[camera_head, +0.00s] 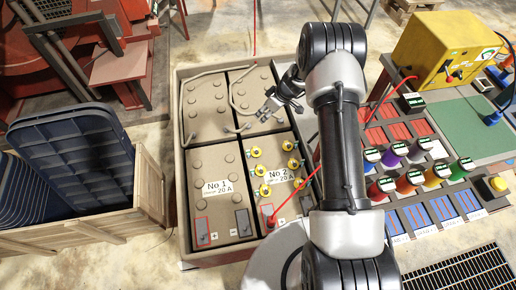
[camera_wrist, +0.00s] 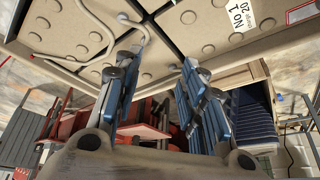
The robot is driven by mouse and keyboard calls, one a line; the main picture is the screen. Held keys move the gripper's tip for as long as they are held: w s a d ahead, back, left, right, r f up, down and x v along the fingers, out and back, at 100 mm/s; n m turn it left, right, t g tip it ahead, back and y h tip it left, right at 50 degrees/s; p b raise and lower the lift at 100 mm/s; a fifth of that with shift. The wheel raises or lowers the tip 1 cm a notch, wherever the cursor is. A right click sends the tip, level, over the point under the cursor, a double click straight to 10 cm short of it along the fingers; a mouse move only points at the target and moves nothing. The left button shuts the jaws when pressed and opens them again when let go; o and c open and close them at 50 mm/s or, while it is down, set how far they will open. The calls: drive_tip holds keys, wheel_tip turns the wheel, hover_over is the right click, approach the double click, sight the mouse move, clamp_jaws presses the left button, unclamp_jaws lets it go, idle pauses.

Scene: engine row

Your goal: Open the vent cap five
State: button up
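Several yellow vent caps stand in two columns on the battery marked No 2 (camera_head: 282,212). The left column has a far cap (camera_head: 256,152), a middle cap (camera_head: 260,170) and a near cap (camera_head: 264,189). The right column has a far cap (camera_head: 287,145), a middle cap (camera_head: 294,163) and a near cap (camera_head: 298,182). No number shows on the caps, so I cannot tell which is five. My gripper (camera_head: 279,101) is over the back right battery, beyond the caps and apart from them. In the wrist view my gripper (camera_wrist: 157,62) has its fingers spread with nothing between them.
The battery marked No 1 (camera_head: 215,215) lies left of No 2. Grey cables (camera_head: 237,128) cross the back batteries. Right stands a bench with coloured cups (camera_head: 408,183) and a yellow charger (camera_head: 438,45); left, a wooden crate (camera_head: 150,185).

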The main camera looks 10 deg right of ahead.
drive_tip(key=n, duration=0.1)
approach(257, 152)
drive_tip(key=b+x, duration=0.7)
drive_tip(key=b, duration=0.2)
drive_tip(key=shift+w+a+f, duration=0.1)
drive_tip(key=shift+w+f, duration=0.05)
drive_tip(key=shift+f, duration=0.2)
drive_tip(key=shift+c, duration=0.5)
clamp_jaws()
